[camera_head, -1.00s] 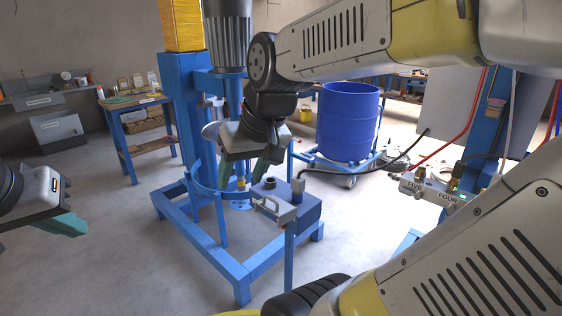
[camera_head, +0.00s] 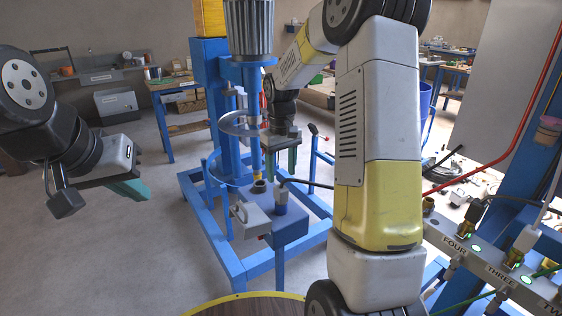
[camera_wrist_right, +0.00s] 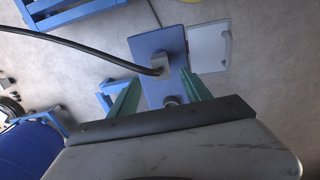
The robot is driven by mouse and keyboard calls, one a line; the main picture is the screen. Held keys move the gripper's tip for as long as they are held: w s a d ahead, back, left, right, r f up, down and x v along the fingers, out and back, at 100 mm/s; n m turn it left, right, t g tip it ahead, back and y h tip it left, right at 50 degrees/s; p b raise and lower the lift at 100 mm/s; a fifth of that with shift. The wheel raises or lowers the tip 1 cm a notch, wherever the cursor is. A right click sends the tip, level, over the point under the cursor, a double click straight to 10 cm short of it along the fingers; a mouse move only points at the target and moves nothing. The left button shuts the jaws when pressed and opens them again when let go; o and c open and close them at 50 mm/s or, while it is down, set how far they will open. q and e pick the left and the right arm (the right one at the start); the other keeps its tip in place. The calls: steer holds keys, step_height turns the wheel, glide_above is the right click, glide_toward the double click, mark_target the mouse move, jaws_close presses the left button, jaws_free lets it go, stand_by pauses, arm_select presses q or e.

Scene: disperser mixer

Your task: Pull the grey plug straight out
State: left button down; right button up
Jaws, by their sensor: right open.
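The grey plug (camera_head: 281,194) stands upright in the top of a blue box (camera_head: 290,229), with a black cable leaving it to the right. In the right wrist view the plug (camera_wrist_right: 160,65) shows with its cable curving left. My right gripper (camera_head: 281,165) is open with green fingers. In the head view it appears just above and behind the plug. In the wrist view its fingers (camera_wrist_right: 160,92) lie either side of the plug's line, with the plug beyond the tips and untouched. My left gripper (camera_head: 130,189) hangs at the left, away from the box; its jaw gap is unclear.
A grey switch housing (camera_head: 250,221) is on the box's left side. The blue mixer frame (camera_head: 205,215) and round guard (camera_head: 240,124) stand close to the right gripper. A valve manifold (camera_head: 480,255) is at the right. The floor at left is clear.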

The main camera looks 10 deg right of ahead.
mark_target(281, 187)
step_height(281, 187, down, 8)
steer(key=shift+r, duration=0.25)
steer(key=shift+c, duration=0.3)
jaws_close()
steer(key=c, duration=0.8)
jaws_free()
jaws_close()
steer(key=shift+r, duration=3.05)
steer(key=shift+r, duration=0.1)
